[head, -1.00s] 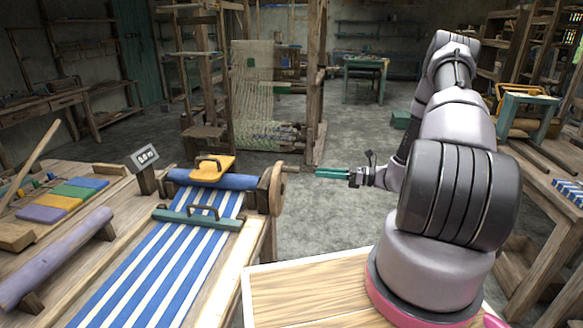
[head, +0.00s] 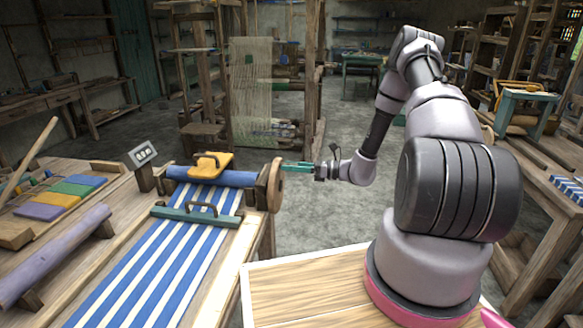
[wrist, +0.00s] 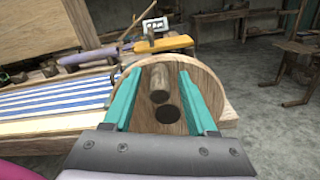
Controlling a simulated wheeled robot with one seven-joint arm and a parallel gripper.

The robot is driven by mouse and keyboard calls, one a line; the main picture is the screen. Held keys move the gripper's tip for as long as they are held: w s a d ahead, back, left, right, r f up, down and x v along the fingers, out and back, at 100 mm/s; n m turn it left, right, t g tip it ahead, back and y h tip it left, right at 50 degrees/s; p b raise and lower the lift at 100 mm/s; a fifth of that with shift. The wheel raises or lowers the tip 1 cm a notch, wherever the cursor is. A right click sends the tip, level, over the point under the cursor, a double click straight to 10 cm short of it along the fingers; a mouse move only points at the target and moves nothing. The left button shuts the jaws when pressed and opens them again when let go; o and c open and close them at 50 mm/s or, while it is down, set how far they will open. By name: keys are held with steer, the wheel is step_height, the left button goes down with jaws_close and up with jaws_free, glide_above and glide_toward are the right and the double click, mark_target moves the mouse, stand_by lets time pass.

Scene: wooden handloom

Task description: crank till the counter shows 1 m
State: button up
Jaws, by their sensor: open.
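The wooden crank wheel (head: 275,187) stands at the right end of the blue cloth roll (head: 240,179). In the wrist view, the wheel's face (wrist: 146,122) shows a round wooden peg handle (wrist: 159,78) and a dark round spot below it. My gripper (head: 287,166) is open at the wheel, its teal fingers pointing at its face. In the wrist view, the fingers (wrist: 159,84) lie on either side of the peg, with gaps visible on both sides. The counter (head: 143,154) stands on a post left of the roll; its digits are too small to read surely.
Blue-and-white striped cloth (head: 150,260) runs along the bench under a teal bar with a handle (head: 198,217). A yellow handled block (head: 211,165) sits at the roll. Bare floor (head: 335,215) lies right of the wheel.

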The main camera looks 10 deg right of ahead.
jaws_close()
stand_by(1.3)
